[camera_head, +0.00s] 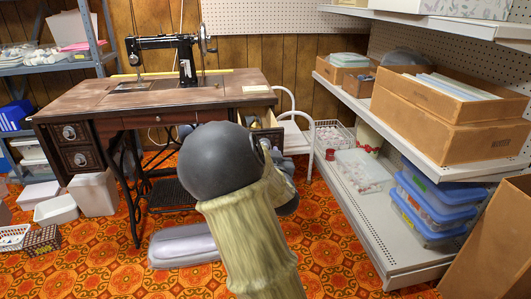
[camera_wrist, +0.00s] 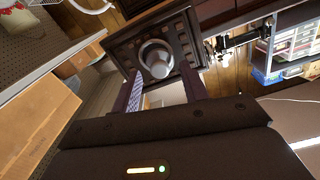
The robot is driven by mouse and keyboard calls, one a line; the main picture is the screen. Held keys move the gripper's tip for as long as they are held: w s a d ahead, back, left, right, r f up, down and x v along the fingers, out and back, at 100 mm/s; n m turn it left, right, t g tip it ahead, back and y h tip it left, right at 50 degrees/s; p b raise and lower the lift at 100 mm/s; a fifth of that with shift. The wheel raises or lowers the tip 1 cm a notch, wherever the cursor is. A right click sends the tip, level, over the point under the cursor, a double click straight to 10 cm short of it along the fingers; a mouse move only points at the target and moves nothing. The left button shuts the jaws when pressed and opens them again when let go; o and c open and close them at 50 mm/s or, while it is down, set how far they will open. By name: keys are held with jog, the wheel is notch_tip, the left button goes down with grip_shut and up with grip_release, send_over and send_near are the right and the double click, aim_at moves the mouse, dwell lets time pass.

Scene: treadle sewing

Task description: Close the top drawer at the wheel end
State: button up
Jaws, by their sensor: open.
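The treadle sewing table (camera_head: 170,95) stands ahead, with the black sewing machine on top and its hand wheel at the right end. The top drawer (camera_head: 265,120) at that end is pulled out; its pale inside shows beside my arm. In the wrist view its dark, framed front (camera_wrist: 122,48) fills the upper middle, with a round metal knob (camera_wrist: 156,58) at its centre. My gripper (camera_wrist: 161,72) is open, its fingers on either side of the knob, pointing at the drawer front. I cannot tell whether they touch it.
A white step stool (camera_head: 293,128) stands just right of the drawer. Shelves with boxes (camera_head: 450,115) line the right side. A grey padded item (camera_head: 183,246) lies on the patterned floor below the table. Bins and baskets sit at the lower left.

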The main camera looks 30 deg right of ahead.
jog(key=shift+x, duration=1.15)
grip_shut()
